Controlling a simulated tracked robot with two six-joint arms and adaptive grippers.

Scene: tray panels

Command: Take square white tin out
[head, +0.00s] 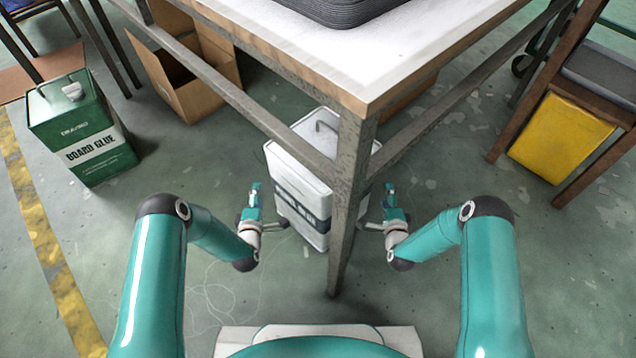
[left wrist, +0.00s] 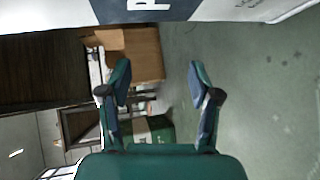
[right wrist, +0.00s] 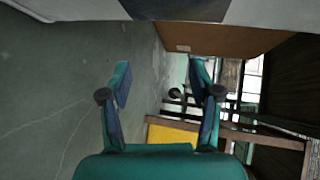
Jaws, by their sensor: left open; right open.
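The square white tin (head: 300,190) stands upright on the floor under the corner of the table, with a dark label band and a handle on top. The table's front leg (head: 350,190) hides part of its right side. The tin also shows along the top edge of the left wrist view (left wrist: 215,10) and the right wrist view (right wrist: 270,12). My left gripper (head: 254,200) is open beside the tin's left side. My right gripper (head: 391,202) is open on the right, beyond the table leg. Both grippers look empty.
The table (head: 400,55) has metal rails running back from its front leg on both sides. A green glue can (head: 85,130) stands at left, near an open cardboard box (head: 190,80). A yellow bin (head: 560,130) is at right. The floor in front is clear.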

